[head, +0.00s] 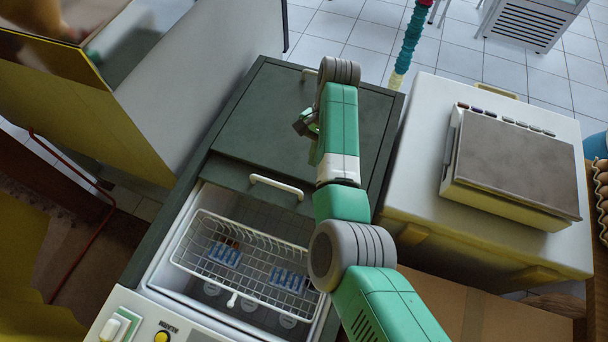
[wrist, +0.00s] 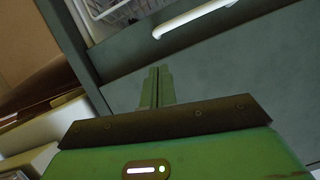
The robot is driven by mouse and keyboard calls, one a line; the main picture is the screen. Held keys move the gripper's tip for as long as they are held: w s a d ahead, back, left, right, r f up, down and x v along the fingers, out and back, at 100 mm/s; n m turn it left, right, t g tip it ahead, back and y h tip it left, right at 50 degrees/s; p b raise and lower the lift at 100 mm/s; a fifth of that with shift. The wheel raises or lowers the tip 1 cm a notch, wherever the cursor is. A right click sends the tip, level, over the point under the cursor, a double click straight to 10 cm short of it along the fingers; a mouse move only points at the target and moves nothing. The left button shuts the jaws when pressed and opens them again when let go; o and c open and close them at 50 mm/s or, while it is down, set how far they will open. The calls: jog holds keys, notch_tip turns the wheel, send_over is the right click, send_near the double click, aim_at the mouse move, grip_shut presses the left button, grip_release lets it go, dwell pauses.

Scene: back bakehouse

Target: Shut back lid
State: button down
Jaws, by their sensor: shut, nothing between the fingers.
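A dark green chest freezer (head: 153,240) has its near part open. Over its far part lies a dark green lid panel (head: 255,115) with a white handle (head: 308,74) at its far edge. A second dark green panel (head: 228,172) shows as a strip at the near side, with a white bar handle (head: 276,187); this bar also shows in the wrist view (wrist: 195,18). My gripper (head: 303,127) is above the far panel, apart from both handles as far as I can see. In the wrist view its fingers (wrist: 157,72) are together and empty.
A white wire basket (head: 205,262) with blue packs hangs in the open near part. A white cabinet (head: 415,185) carrying a flat grey-topped device (head: 515,165) stands close on the right. A pale wall panel (head: 195,75) borders the left. Tiled floor lies beyond.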

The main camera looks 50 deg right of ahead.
aim_at(307, 190)
jog(key=b+x, duration=0.2)
jog(key=x, duration=0.8)
